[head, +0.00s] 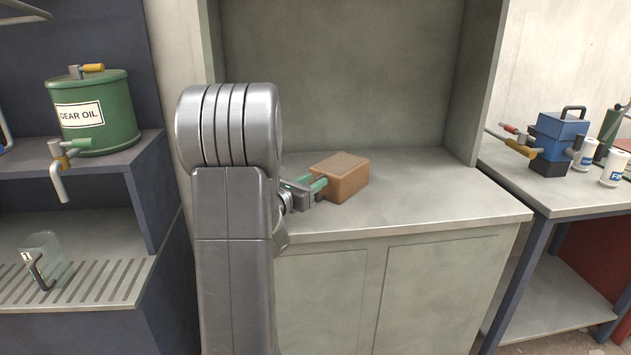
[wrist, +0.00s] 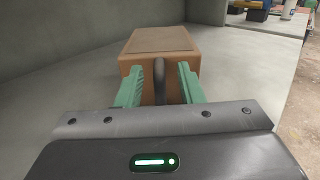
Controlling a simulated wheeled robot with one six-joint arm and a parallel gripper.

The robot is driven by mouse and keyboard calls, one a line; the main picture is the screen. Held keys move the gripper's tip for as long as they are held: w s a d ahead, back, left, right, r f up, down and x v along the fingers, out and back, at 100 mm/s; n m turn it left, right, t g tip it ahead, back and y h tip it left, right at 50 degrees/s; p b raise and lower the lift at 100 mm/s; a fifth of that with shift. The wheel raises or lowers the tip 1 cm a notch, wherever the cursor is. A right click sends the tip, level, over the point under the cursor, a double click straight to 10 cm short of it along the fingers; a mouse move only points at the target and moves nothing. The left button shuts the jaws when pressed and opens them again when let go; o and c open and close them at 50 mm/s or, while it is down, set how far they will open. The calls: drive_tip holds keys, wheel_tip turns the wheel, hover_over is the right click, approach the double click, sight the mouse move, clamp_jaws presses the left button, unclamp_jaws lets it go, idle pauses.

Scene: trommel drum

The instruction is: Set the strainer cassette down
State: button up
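The strainer cassette (head: 341,180) is a brown box that appears to rest on the grey counter top (head: 440,205), right of my arm. In the wrist view the cassette (wrist: 160,41) lies straight ahead, with a dark upright handle (wrist: 160,84) on its near face. My gripper (head: 321,185) has green fingers, and in the wrist view the gripper (wrist: 159,80) has one finger on each side of the handle. A gap shows between each finger and the handle, so it is open around it. The cassette's underside is hidden.
The counter stands in an alcove with a back wall and side panels. Its top is clear right of the cassette. A green gear oil can (head: 95,112) stands on the left shelf. A blue device (head: 556,143) and white cans stand on the right bench.

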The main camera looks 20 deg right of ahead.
drive_tip(key=v, duration=1)
drive_tip(key=shift+s+a, duration=0.15)
